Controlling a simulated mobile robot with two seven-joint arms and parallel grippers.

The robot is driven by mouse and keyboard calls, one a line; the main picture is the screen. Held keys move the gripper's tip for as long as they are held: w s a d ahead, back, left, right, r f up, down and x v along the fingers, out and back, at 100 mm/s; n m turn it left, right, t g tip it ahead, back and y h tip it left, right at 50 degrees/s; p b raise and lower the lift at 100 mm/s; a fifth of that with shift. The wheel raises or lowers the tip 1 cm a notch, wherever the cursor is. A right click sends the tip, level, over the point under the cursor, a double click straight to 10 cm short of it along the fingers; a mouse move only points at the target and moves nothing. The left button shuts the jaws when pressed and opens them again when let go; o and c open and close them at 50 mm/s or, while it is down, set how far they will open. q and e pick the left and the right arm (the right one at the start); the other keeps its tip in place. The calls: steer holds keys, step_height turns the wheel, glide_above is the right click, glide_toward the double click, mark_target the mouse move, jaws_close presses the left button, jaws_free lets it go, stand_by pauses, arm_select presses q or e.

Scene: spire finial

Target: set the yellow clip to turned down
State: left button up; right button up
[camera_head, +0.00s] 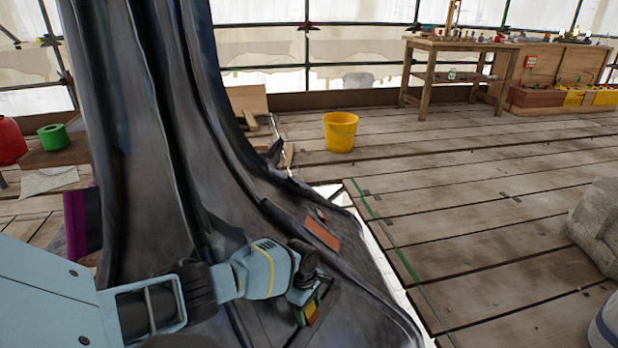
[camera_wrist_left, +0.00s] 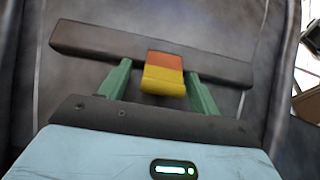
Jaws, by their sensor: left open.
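The yellow clip (camera_wrist_left: 163,82) shows in the left wrist view as a small block, orange on its upper part and yellow below. It sits on a dark flat bar (camera_wrist_left: 95,40) against the dark grey spire surface. My left gripper (camera_wrist_left: 158,76) is open, with one green finger on each side of the clip and gaps between. In the head view my left gripper (camera_head: 311,308) is low on the flared dark spire (camera_head: 165,150), with the yellow and orange of the clip (camera_head: 313,313) at its fingers. My right gripper is not in view.
An orange plate (camera_head: 322,233) is on the spire above the gripper. A yellow bucket (camera_head: 340,132) stands on the plank floor, with a workbench (camera_head: 460,45) at the back right. A grey stone block (camera_head: 598,230) is at the right edge. The floor between is mostly clear.

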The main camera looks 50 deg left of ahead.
arm_select(q)
steer(key=shift+s+r, duration=0.1)
steer(key=shift+r, duration=0.2)
steer(key=r+p, duration=0.1)
steer(key=r, duration=0.1)
steer(key=r+p, duration=0.1)
steer(key=r, duration=0.1)
steer(key=r+p, duration=0.2)
steer(key=r, duration=0.1)
steer(key=shift+a, duration=0.4)
steer(key=shift+s, duration=0.1)
steer(key=shift+r, duration=0.1)
